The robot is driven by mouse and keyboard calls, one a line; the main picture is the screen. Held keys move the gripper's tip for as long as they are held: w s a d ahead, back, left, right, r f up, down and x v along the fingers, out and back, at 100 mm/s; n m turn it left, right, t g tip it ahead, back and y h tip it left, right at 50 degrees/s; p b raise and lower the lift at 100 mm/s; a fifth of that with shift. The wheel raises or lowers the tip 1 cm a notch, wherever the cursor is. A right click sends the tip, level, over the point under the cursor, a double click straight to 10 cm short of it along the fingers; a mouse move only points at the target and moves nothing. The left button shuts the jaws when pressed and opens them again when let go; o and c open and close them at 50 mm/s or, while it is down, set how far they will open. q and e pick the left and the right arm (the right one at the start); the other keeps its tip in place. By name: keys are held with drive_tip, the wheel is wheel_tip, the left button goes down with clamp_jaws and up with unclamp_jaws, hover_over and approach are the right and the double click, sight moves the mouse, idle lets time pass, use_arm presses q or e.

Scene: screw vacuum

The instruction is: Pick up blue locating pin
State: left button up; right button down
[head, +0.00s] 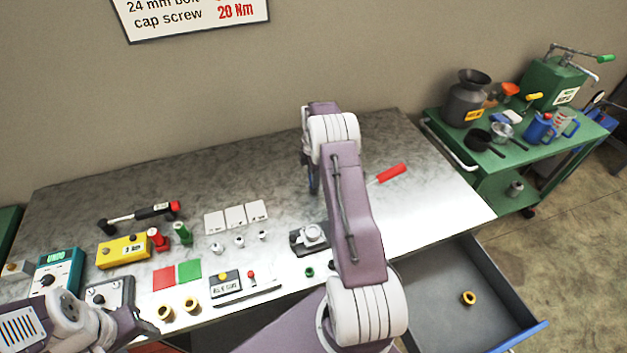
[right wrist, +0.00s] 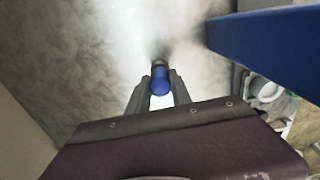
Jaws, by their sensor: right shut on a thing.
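The blue locating pin (right wrist: 160,82) shows in the right wrist view between the fingertips of my right gripper (right wrist: 160,88), which is shut on it. In the head view my right gripper (head: 314,180) points down over the back middle of the workbench, partly hidden by my own arm. A small dark blue patch shows by its fingers there, too small to make out. My left gripper (head: 130,322) is at the lower left of the head view, over the bench's front edge; its fingers are unclear.
An open drawer (head: 440,300) holds a brass ring (head: 468,298). A large blue shape (right wrist: 270,45) fills the wrist view's upper right.

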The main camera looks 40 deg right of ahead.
drive_tip(key=r, duration=0.3)
drive_tip(key=r+b, duration=0.1)
drive_tip(key=shift+s+d+r, duration=0.15)
drive_tip(key=shift+s+d, duration=0.05)
drive_tip(key=shift+d, duration=0.05)
drive_tip(key=s+d+r+b, duration=0.1)
drive_tip(key=s+d+r, duration=0.5)
drive_tip(key=s+d, duration=0.1)
drive_tip(key=shift+s+r+b, duration=0.35)
drive_tip(key=shift+s, duration=0.4)
